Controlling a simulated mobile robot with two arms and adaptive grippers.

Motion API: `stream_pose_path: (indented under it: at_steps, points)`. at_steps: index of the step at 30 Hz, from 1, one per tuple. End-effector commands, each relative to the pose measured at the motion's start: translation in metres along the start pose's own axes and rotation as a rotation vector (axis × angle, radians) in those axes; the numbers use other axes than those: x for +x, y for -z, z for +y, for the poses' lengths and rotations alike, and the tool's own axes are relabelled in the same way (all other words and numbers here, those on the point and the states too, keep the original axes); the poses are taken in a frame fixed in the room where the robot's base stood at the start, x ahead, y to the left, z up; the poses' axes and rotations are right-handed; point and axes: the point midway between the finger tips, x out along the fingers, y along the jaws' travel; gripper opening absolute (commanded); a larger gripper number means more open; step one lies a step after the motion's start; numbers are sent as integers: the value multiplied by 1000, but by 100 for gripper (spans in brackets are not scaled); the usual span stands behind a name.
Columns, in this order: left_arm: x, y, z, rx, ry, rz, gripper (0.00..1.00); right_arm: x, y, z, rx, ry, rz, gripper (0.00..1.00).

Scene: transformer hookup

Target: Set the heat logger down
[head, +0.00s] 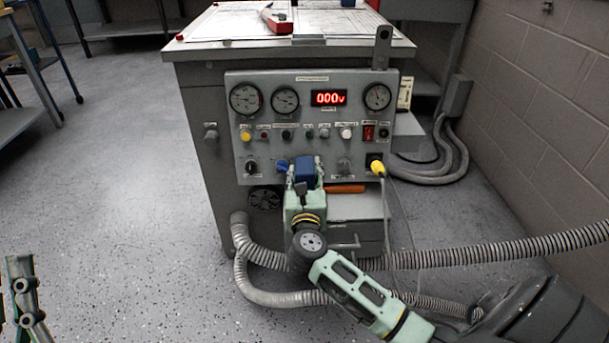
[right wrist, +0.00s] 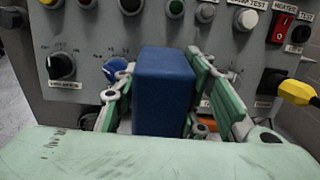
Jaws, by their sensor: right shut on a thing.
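A blue block, which I take to be the heat logger (head: 305,170), is held between the green fingers of my right gripper (head: 304,176), in front of the lower part of the control panel. In the right wrist view the blue block (right wrist: 163,92) stands upright between the two fingers, its plain face toward the camera. My right gripper is shut on it. The block's underside and far side are hidden. Part of my left gripper (head: 27,300) shows at the lower left edge, cut off by the frame; its jaws cannot be judged.
The grey control panel (head: 310,98) has gauges, a red display (head: 328,98), knobs and buttons. A yellow plug (head: 377,168) with a cable is at its lower right. An orange item (head: 345,189) lies on a grey drawer unit (head: 357,207) below. Ribbed hoses (head: 480,255) cross low. Floor at left is clear.

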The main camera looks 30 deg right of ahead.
Motion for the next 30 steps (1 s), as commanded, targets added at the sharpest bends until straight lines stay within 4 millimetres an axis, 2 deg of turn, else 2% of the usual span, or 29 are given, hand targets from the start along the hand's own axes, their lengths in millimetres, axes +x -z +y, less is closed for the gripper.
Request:
stream_pose_path:
  at_steps: [7,8,14,25,27,30]
  points:
    - [-1,7,1,-1,-1,37,0,0,2,0,1,1,-1,6]
    - [0,8,1,-1,-2,40,0,0,3,0,0,1,0,40]
    - [0,8,1,-1,-2,41,0,0,3,0,0,1,1,57]
    - [1,7,1,-1,-2,32,0,0,1,0,0,0,0,57]
    - [1,-1,0,-2,0,-8,0,0,-2,0,-1,-1,-1,57]
    - [0,-17,-2,2,4,-92,0,-18,0,1,0,-2,4,57]
